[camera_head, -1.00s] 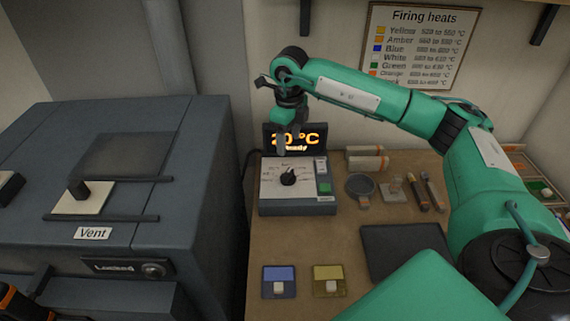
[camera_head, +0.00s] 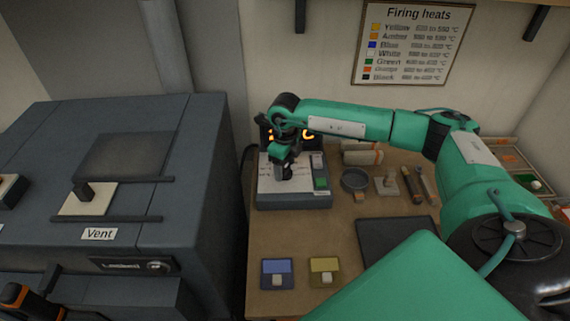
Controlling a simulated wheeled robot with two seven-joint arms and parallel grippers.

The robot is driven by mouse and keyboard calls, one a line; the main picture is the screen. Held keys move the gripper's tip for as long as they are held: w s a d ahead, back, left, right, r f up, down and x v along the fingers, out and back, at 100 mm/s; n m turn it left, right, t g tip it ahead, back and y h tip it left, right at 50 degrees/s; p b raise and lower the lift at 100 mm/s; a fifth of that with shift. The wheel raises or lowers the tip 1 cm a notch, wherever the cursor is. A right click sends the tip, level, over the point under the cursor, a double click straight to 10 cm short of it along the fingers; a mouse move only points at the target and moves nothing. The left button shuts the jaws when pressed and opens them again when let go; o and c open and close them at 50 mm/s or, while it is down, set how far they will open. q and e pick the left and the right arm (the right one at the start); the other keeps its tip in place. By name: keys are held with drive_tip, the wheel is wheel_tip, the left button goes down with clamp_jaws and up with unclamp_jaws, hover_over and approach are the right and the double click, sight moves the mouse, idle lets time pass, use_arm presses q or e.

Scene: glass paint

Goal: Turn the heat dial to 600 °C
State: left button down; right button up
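The control box (camera_head: 295,201) with the heat dial stands at the back left of the wooden table, with a white face and a green button (camera_head: 320,183) at its right. My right gripper (camera_head: 284,174) points down over the dial in the middle of the face and hides most of it. I cannot tell whether the fingers touch the dial or are shut on it. The display (camera_head: 308,134) behind is mostly covered by my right arm; only parts of orange characters show. My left gripper does not show.
The grey kiln (camera_head: 130,150) with a Vent label stands at the left. A Firing heats chart (camera_head: 415,45) hangs on the wall.

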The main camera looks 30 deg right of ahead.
drive_tip(key=c, duration=0.9)
drive_tip(key=shift+f+n+b, duration=0.25)
drive_tip(key=shift+n+b, duration=0.65)
drive_tip(key=shift+b, duration=0.5)
drive_tip(key=n+b, duration=0.2)
drive_tip(key=shift+n, duration=0.3)
drive_tip(key=shift+r+n+b, duration=0.2)
drive_tip(key=shift+n+b, duration=0.5)
drive_tip(key=shift+b, duration=0.1)
drive_tip(key=o, duration=1)
drive_tip(key=shift+r, duration=0.15)
